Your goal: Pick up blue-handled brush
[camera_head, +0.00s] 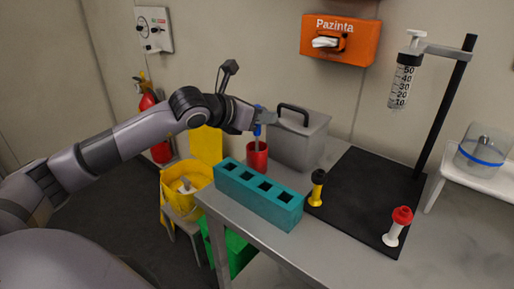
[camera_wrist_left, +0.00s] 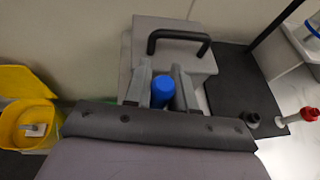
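The blue-handled brush (camera_head: 257,130) stands upright in a red cup (camera_head: 257,157) on the grey table, its lower end hidden inside the cup. My left gripper (camera_head: 264,117) is at the top of the blue handle. In the left wrist view the round blue handle end (camera_wrist_left: 162,88) lies between the two fingers of my left gripper (camera_wrist_left: 162,74), with almost no gap on either side. I cannot tell whether the fingers press on it. My right gripper is not in view.
A grey box with a black handle (camera_head: 305,133) stands close behind the cup. A teal rack (camera_head: 258,196) lies in front. A black stand base (camera_head: 366,195) holds a yellow-and-black item (camera_head: 317,187) and a red-capped item (camera_head: 398,226). Yellow bucket (camera_head: 172,181) is left.

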